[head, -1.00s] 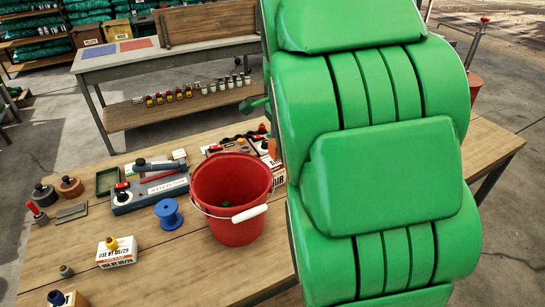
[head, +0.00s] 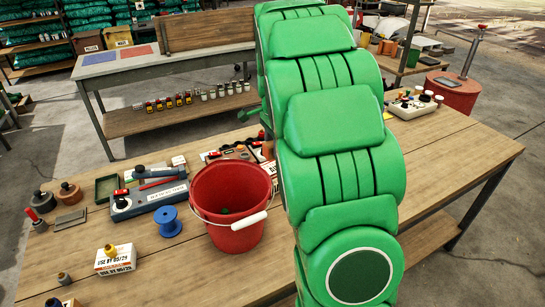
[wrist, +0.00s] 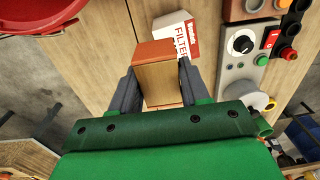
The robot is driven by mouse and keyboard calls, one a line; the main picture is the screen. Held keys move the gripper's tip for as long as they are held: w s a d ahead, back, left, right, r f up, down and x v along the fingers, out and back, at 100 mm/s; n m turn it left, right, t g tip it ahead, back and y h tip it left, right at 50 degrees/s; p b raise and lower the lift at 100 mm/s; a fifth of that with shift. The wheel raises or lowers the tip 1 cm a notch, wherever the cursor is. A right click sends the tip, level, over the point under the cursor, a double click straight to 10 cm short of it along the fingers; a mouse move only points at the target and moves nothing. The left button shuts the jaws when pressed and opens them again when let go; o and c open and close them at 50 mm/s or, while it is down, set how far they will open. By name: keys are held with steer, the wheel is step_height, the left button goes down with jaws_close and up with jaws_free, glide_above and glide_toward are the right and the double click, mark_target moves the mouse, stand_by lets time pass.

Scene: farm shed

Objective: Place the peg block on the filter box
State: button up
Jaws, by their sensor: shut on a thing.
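The peg block (wrist: 156,82), a brown wooden block with an orange-brown face, is between the fingers of my gripper (wrist: 157,70) in the wrist view. My gripper is shut on it. The filter box (wrist: 175,27), white and red with "FILTER" lettering, is just beyond the block, which overlaps its lower left part in the picture. I cannot tell whether they touch. In the head view my green arm hides the gripper and the peg block.
A red bucket (head: 230,200) stands left of my arm. A grey control box (wrist: 246,50) with knobs is close right of the filter box. A blue spool (head: 168,221) and a small white box (head: 116,260) are farther left. The table's right side (head: 450,155) is largely clear.

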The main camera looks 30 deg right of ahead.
mark_target(272, 166)
steer(key=shift+w+d+f, duration=0.25)
steer(key=shift+w+f, duration=0.5)
steer(key=shift+f, duration=0.15)
steer(key=shift+w+d+f, duration=0.2)
steer(key=shift+w+f, duration=0.5)
steer(key=shift+f, duration=1.7)
steer(key=o, duration=1.1)
steer(key=shift+f, duration=0.15)
step_height(272, 166, up, 12)
steer(key=shift+s+r, duration=0.1)
steer(key=shift+r, duration=0.05)
